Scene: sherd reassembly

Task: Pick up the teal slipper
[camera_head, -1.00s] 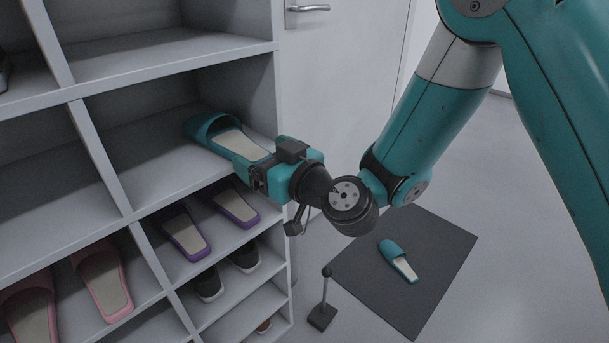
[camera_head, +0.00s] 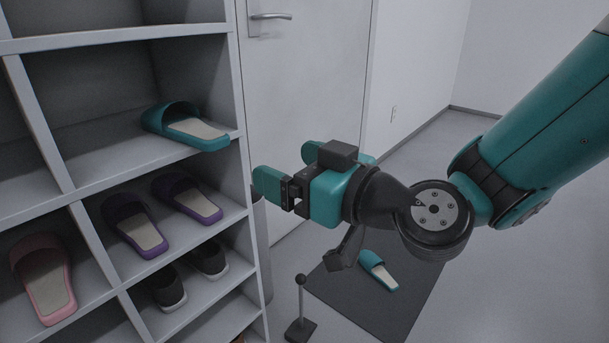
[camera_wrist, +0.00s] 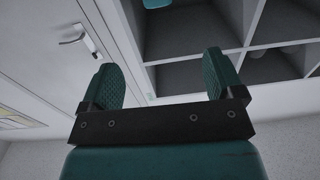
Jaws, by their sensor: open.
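One teal slipper (camera_head: 187,126) with a pale insole lies on an upper shelf, its open heel end at the shelf's front edge. My gripper (camera_head: 285,168) is open and empty, in the air right of the shelf unit and clear of both slippers. In the wrist view its two teal fingers (camera_wrist: 167,80) stand apart with nothing between them. A bit of teal, likely the shelf slipper, shows at the top edge there (camera_wrist: 157,3).
The grey shelf unit (camera_head: 241,190) fills the left. It holds purple slippers (camera_head: 187,198), a pink slipper (camera_head: 43,278) and dark shoes (camera_head: 209,258). A small black-based post (camera_head: 300,328) stands beside the mat. A white door (camera_head: 305,75) is behind. Open floor lies right.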

